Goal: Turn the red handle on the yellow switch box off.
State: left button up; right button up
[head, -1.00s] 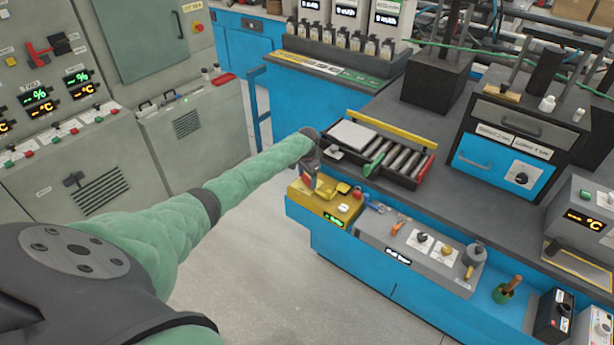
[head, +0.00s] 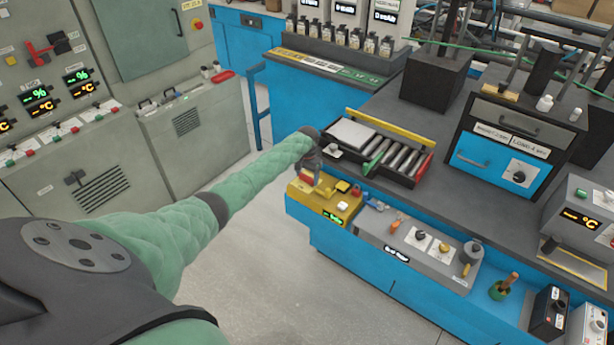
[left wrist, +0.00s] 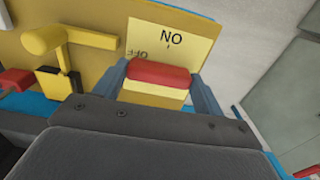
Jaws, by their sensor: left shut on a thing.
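The yellow switch box (head: 325,207) sits at the left front corner of the blue bench, with a small green readout on its front. My left gripper (head: 310,178) reaches down onto its left part from above. In the left wrist view, the red handle (left wrist: 160,72) lies between the two blue-grey fingers of my left gripper (left wrist: 160,84), which is shut on it. My right gripper is out of view.
A yellow lever (left wrist: 55,42) stands beside the handle on the box. A tray of grey rollers (head: 385,155) lies just behind the box. A grey knob panel (head: 420,245) is to its right. The floor left of the bench is clear.

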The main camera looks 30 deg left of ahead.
aim_at(307, 176)
pick_arm(q)
jog(key=shift+w+r, duration=0.15)
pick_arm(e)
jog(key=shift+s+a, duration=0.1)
pick_arm(q)
jog(key=o, duration=1)
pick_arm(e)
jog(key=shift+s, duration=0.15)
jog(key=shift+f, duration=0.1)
pick_arm(q)
jog(key=shift+r+b, duration=0.25)
jog(key=shift+b, duration=0.05)
notch_tip(307, 176, up, 6)
jog(key=shift+f+b, duration=0.15)
jog(key=shift+b, duration=1.1)
jog(key=shift+r, duration=0.75)
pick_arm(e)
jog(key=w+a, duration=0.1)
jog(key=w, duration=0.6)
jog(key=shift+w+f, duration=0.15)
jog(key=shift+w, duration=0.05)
